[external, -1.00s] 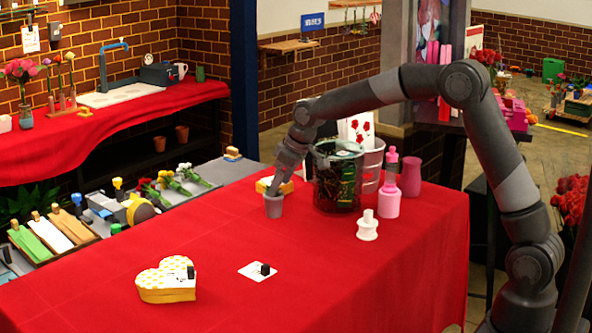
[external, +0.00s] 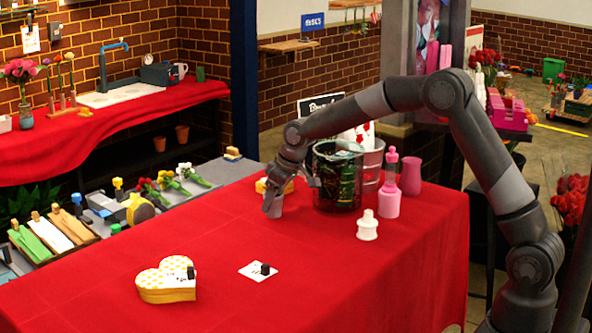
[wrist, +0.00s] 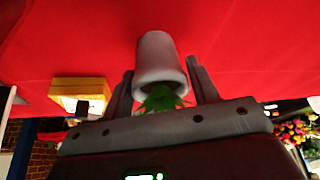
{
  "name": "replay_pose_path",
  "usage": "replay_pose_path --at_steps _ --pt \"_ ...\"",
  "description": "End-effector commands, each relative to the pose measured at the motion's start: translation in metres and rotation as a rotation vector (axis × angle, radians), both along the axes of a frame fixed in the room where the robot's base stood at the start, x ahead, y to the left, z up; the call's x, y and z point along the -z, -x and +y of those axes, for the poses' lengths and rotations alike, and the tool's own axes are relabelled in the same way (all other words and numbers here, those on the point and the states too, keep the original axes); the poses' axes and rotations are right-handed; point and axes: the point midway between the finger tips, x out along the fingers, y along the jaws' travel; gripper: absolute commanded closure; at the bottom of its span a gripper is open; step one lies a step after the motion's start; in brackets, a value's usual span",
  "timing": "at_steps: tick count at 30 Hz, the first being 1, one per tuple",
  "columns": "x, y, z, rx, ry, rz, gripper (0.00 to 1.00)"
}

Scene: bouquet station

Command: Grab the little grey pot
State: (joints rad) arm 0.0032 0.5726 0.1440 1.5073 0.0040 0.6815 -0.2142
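The little grey pot (wrist: 158,58) shows in the wrist view with its mouth toward my gripper and green leaves inside. My gripper (wrist: 160,75) is open, one finger on each side of the pot's rim, with narrow gaps showing. In the external view my gripper (external: 273,206) points down at the red table, and its fingers largely hide the pot. I cannot tell there where finger ends and pot begins.
A dark glass vase (external: 337,180) stands close to the right of my gripper. A yellow box (external: 262,186) is just behind it. Pink bottles (external: 389,195), a white holder (external: 367,226) and a heart box (external: 166,281) stand elsewhere. The table's (external: 225,225) left middle is clear.

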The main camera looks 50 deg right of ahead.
Motion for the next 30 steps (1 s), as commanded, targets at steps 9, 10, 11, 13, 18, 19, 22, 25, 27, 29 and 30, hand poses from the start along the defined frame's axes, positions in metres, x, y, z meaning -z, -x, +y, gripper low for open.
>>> replay_pose_path --at_steps 9,10,11,13,18,19,22,25,27,29,30 --pt "0.0 0.0 0.0 0.0 0.0 0.0 0.72" --pt "0.0 0.0 0.0 0.0 0.0 0.0 0.75" --pt "0.0 0.0 0.0 0.0 0.0 0.0 0.77" --pt "0.0 0.0 0.0 0.0 0.0 0.0 0.83" --pt "-0.001 0.0 0.0 0.0 0.0 -0.001 0.84" --pt "-0.001 0.0 0.0 0.0 0.0 -0.001 0.84" --pt "-0.005 0.0 0.0 0.0 -0.001 -0.003 0.84" --pt "-0.018 -0.001 0.0 0.0 0.0 -0.004 0.84" --pt "-0.032 -0.001 0.0 0.0 -0.001 -0.006 0.84" --pt "-0.045 -0.001 0.0 0.0 -0.001 -0.005 0.84" --pt "-0.053 -0.001 0.0 0.0 -0.001 -0.006 0.84"
